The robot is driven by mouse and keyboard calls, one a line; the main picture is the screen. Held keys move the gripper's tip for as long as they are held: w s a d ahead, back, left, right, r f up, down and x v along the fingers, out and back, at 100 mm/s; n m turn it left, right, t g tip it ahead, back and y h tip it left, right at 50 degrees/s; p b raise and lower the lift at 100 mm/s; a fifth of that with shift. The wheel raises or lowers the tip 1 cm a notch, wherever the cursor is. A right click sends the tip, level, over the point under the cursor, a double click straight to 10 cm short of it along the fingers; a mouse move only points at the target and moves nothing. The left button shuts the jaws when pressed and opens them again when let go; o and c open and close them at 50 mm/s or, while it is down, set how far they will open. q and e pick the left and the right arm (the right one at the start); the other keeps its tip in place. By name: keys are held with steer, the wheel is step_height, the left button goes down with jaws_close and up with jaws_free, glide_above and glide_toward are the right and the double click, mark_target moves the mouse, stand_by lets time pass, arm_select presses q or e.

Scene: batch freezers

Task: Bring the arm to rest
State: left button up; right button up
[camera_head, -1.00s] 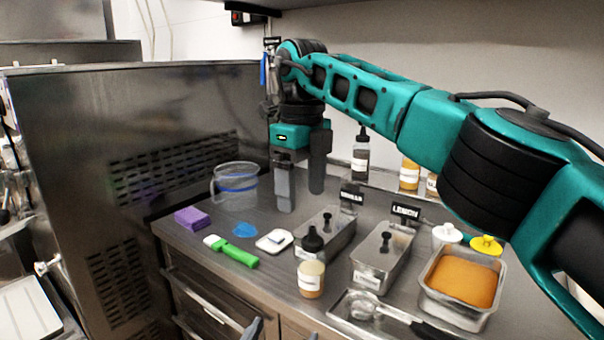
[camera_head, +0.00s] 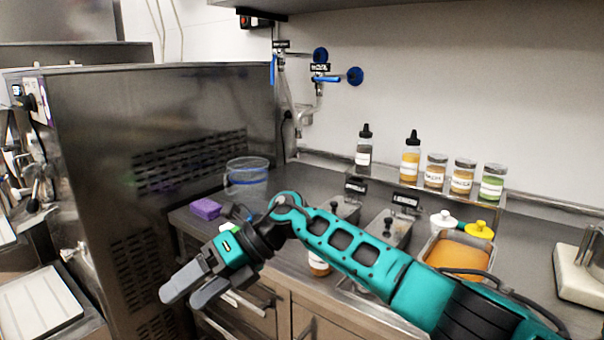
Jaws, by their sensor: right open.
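My right arm (camera_head: 366,263) is teal and black and reaches in from the lower right. It crosses in front of the counter, low in the view. My right gripper (camera_head: 183,293) is open and empty, in front of the counter's left front corner and pointing down to the left. My left gripper is not in view.
The counter (camera_head: 318,180) holds a purple sponge (camera_head: 206,208), a clear jug (camera_head: 247,178), steel pans and an orange-filled tub (camera_head: 457,254). Bottles and jars, such as an orange bottle (camera_head: 410,160), stand behind. A steel freezer (camera_head: 100,130) stands at left. My arm hides part of the counter.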

steer(key=s+d+f+n+t+h, duration=0.1)
steer(key=d+f+n+t+h, duration=0.1)
steer(key=d+f+n+t, duration=1.15)
steer(key=s+d+f+n+t+h, duration=0.3)
steer(key=d+n+t, duration=0.5)
steer(key=n, duration=1.3)
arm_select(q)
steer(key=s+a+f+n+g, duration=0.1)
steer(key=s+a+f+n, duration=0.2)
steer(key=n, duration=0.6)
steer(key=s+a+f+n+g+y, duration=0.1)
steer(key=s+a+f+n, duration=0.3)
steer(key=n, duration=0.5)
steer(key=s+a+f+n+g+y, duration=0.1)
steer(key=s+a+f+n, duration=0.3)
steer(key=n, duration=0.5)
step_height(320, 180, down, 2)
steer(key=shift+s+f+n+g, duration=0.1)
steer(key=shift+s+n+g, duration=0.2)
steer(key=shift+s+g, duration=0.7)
arm_select(e)
steer(key=s+d+f+m+g+h, duration=0.3)
steer(key=s+d+f+m+g, duration=0.3)
steer(key=s+d+f, duration=0.6)
steer(key=shift+s+d+h, duration=0.4)
steer(key=shift+s+d, duration=0.05)
steer(key=shift+d, duration=0.05)
